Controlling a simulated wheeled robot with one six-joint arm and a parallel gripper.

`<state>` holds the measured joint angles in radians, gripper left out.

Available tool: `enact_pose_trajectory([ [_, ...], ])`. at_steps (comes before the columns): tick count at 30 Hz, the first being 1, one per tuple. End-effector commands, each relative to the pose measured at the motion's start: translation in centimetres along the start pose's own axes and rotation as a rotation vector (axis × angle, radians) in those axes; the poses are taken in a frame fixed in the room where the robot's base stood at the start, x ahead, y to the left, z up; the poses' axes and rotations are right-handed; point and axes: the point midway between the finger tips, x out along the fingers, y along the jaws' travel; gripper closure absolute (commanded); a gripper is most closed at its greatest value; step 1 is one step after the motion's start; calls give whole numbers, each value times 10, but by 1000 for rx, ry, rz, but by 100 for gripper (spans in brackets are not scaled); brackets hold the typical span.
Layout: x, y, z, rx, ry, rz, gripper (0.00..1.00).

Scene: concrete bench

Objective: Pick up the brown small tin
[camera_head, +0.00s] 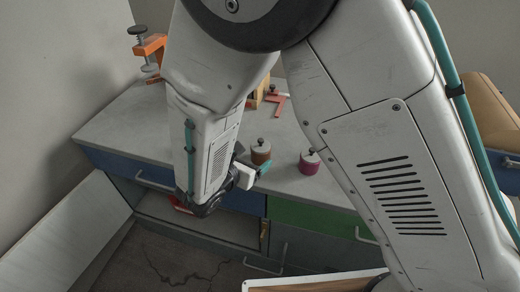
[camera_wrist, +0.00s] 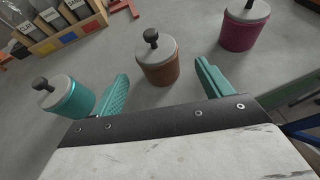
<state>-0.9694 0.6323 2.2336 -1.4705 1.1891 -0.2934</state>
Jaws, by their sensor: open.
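The brown small tin (camera_wrist: 158,62) has a grey lid with a dark knob and stands upright on the bench in the wrist view. It also shows in the head view (camera_head: 261,154), close to the end of my arm. My gripper (camera_wrist: 163,82) is open, with its teal fingers apart to the left and right of the tin's near side. The tin stands just beyond the gap between the fingers, and no contact shows. In the head view my gripper (camera_head: 252,168) is partly hidden by my own wrist.
A magenta tin (camera_wrist: 244,25) stands right of the brown one, and a teal tin (camera_wrist: 66,97) stands left, close to the left finger. A wooden rack (camera_wrist: 60,32) with labelled bags is at the back left. An orange clamp (camera_head: 150,46) sits on the bench's far corner.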

Motion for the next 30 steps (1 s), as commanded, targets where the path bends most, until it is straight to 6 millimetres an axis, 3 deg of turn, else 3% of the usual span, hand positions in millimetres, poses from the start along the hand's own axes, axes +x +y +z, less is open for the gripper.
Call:
enact_pose_trajectory([
  [11, 35, 1, -4, -8, -2, 4, 22],
  [18, 70, 0, -6, -6, -1, 3, 22],
  [28, 78, 0, -6, -7, -1, 6, 22],
  [30, 78, 0, -6, -7, -1, 6, 38],
])
